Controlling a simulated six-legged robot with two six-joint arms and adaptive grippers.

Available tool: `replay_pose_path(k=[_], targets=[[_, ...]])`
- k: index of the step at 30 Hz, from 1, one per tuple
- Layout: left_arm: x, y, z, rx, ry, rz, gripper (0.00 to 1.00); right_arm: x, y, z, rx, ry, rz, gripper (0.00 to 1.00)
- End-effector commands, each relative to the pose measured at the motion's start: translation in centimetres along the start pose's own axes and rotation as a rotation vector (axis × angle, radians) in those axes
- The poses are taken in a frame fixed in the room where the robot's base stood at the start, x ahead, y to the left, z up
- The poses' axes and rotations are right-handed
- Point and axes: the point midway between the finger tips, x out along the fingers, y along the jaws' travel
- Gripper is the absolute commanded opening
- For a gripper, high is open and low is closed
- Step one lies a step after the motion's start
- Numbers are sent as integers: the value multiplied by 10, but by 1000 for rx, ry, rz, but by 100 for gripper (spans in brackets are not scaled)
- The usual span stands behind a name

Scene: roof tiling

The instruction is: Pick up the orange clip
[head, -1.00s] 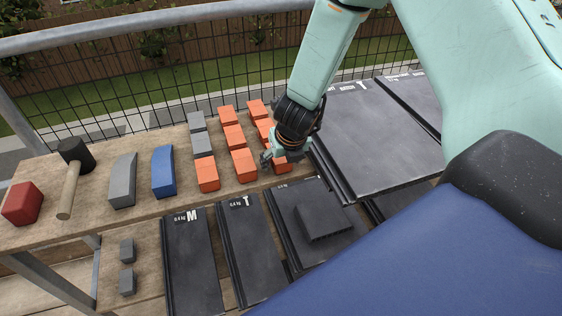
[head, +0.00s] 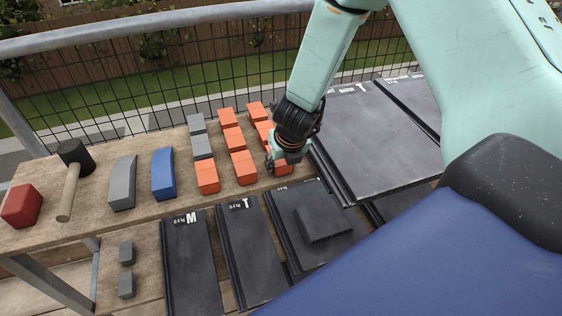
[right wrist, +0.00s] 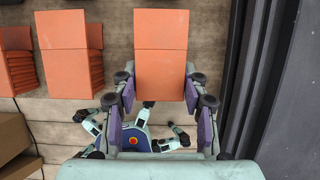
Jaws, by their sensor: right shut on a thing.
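Several orange clips stand in stacks on the wooden bench (head: 226,200). The orange clip (head: 284,168) at the near right end of the rows is partly hidden by my right gripper (head: 276,158). In the right wrist view, the purple pads of my right gripper (right wrist: 160,94) are at the left and right sides of this orange clip (right wrist: 162,72), shut on it. A further orange clip (right wrist: 161,28) lies directly behind it. Whether the held clip is clear of what is under it, I cannot tell. My left gripper is not in view.
Neighbouring orange stacks (head: 244,168) and grey blocks (head: 202,146) stand to the left. Dark tiles (head: 375,140) lie close on the right, and more dark tiles (head: 190,260) lie in front. A blue block (head: 162,173), a grey block (head: 122,182) and a mallet (head: 68,195) are further left.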

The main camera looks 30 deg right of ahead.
Motion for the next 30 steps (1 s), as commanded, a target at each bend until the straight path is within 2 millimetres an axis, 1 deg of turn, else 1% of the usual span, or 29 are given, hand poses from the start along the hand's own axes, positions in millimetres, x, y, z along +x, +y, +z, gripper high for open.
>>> replay_pose_path(k=[5, 12, 18, 24, 30], targets=[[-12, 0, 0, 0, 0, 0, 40, -15, 0, 7, 2, -2, 0, 15], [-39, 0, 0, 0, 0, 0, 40, -54, 0, 23, 1, -3, 1, 15], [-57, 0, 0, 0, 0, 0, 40, -78, 0, 32, 0, -1, 1, 15], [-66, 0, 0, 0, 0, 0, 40, -90, 0, 38, 1, -1, 0, 15], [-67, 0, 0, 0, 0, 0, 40, -93, 0, 38, 0, 0, 0, 15]])
